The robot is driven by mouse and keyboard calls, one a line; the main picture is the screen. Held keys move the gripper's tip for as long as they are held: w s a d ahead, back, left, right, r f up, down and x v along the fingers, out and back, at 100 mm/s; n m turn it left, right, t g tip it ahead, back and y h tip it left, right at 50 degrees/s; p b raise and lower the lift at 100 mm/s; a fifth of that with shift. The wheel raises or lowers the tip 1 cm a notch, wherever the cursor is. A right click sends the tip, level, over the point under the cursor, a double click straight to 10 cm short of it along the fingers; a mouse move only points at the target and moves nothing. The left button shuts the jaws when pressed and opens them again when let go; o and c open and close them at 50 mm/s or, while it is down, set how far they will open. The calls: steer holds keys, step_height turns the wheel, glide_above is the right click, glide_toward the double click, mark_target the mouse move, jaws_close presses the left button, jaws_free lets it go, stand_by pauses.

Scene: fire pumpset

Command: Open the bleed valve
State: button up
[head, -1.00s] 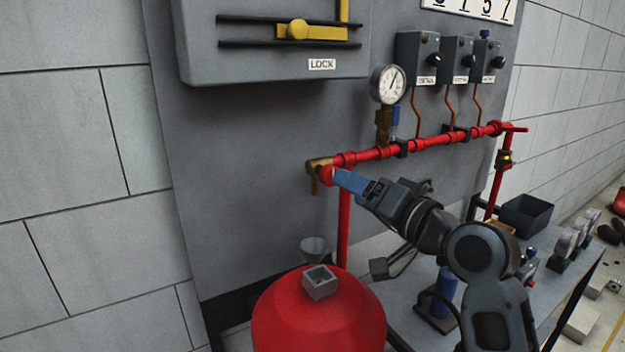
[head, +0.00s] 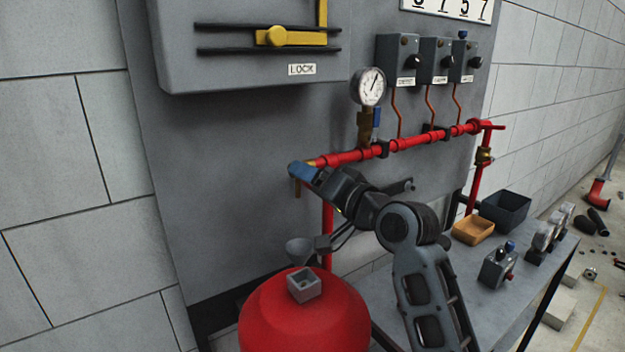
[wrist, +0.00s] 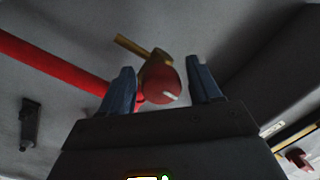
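The bleed valve sits at the left end of the red pipe. In the wrist view its round red knob (wrist: 160,84), with a small white mark, lies between the two blue fingers of my gripper (wrist: 162,68). The fingers are apart. The knob is close to the left finger, with a clear gap to the right one; whether it touches the left finger I cannot tell. A brass part (wrist: 131,46) of the valve shows behind the knob. In the head view my gripper (head: 304,172) covers the knob, and the brass spout (head: 297,188) hangs just below.
The red pipe (head: 345,158) runs right along the grey panel, with a pressure gauge (head: 369,86) above it. A red tank (head: 305,325) stands below my arm, with a square grey fitting (head: 304,285) and a funnel (head: 299,249) nearby. The grey cabinet (head: 240,70) is above.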

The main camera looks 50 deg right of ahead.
steer(key=c, duration=0.9)
